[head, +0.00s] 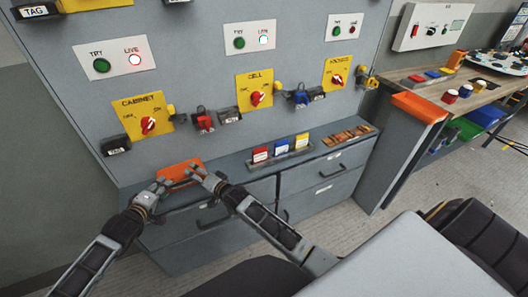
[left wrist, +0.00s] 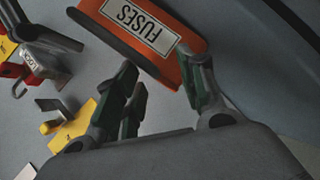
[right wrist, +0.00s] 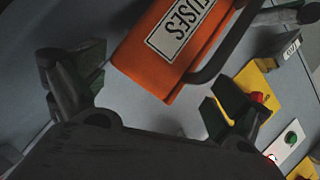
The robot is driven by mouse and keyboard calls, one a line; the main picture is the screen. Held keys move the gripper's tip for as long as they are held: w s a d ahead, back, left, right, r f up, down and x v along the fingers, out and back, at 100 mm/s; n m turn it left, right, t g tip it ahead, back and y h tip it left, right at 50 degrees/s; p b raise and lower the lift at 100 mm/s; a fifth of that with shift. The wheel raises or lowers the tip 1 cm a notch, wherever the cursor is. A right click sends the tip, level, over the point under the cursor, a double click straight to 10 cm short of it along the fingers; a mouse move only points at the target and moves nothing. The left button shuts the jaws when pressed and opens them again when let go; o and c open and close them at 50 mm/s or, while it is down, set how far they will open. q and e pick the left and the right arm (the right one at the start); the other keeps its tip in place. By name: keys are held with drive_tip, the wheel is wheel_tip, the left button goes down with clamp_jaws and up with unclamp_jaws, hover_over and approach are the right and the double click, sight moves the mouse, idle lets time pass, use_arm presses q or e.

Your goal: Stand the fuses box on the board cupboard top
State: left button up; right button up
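The fuses box (head: 180,172) is orange, at the left end of the grey board cupboard top (head: 232,166), close to the board face. My grippers partly cover it in the head view, so its contact with the top is unclear. Its white FUSES label shows in the left wrist view (left wrist: 141,27) and the right wrist view (right wrist: 172,30), beside a dark handle. My left gripper (head: 162,184) is at its near left side, fingers apart (left wrist: 158,92). My right gripper (head: 198,173) is at its right side, fingers apart (right wrist: 152,95). Neither is visibly closed on it.
The board above carries yellow switch plates (head: 143,117) and hanging locks (head: 203,120). Between box and rack the top is clear.

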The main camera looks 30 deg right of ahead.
use_arm(q)
drive_tip(key=o, duration=0.7)
drive_tip(key=shift+c, duration=0.2)
drive_tip(key=shift+a, duration=0.1)
drive_tip(key=v, duration=1.2)
use_arm(e)
drive_tip(key=shift+s, duration=0.1)
idle(0.4)
drive_tip(key=v, duration=1.1)
drive_tip(key=shift+s+d+r, duration=0.2)
drive_tip(key=shift+s+d, duration=0.05)
drive_tip(key=shift+s, duration=0.1)
idle(0.9)
